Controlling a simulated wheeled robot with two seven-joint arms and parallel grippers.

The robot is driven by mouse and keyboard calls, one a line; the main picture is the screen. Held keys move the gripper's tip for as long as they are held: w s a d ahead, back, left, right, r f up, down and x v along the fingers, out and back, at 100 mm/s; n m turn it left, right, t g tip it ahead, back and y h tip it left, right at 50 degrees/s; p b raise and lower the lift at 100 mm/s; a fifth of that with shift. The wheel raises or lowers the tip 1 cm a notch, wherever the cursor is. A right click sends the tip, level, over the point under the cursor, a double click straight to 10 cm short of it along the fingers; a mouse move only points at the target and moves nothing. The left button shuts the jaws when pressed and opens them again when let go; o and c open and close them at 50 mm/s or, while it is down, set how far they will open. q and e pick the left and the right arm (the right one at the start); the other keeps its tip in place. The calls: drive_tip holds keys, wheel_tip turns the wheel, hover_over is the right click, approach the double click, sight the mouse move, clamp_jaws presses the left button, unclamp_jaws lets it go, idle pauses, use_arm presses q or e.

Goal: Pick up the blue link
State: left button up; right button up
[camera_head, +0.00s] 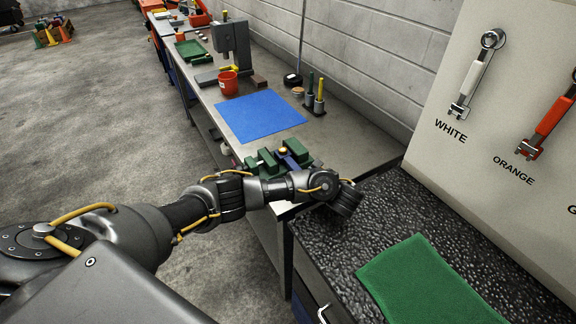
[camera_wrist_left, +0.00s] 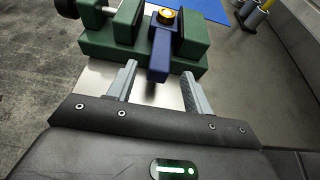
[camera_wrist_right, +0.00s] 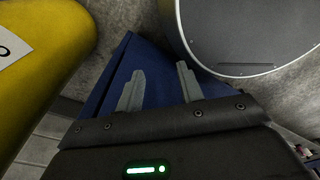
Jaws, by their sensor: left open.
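The blue link (camera_wrist_left: 162,54) is held in a green vise (camera_wrist_left: 193,52), with a round gold knob on its top. Its near end sticks out of the vise toward my left gripper (camera_wrist_left: 159,75). That gripper is open, with one finger on each side of the link's near end and gaps visible on both sides. In the head view the link (camera_head: 290,162) and the vise (camera_head: 264,160) are partly hidden by my left arm. My right gripper (camera_wrist_right: 160,74) is open and empty, seen only in the right wrist view.
A green mat (camera_head: 425,283) lies on the dark worktop. White (camera_head: 470,80) and orange (camera_head: 548,120) links hang on a panel at right.

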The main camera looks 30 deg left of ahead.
sight(289, 163)
use_arm(q)
drive_tip(key=shift+b+x, duration=0.3)
drive_tip(key=shift+x, duration=1.55)
drive_tip(key=shift+s, duration=0.1)
clamp_jaws()
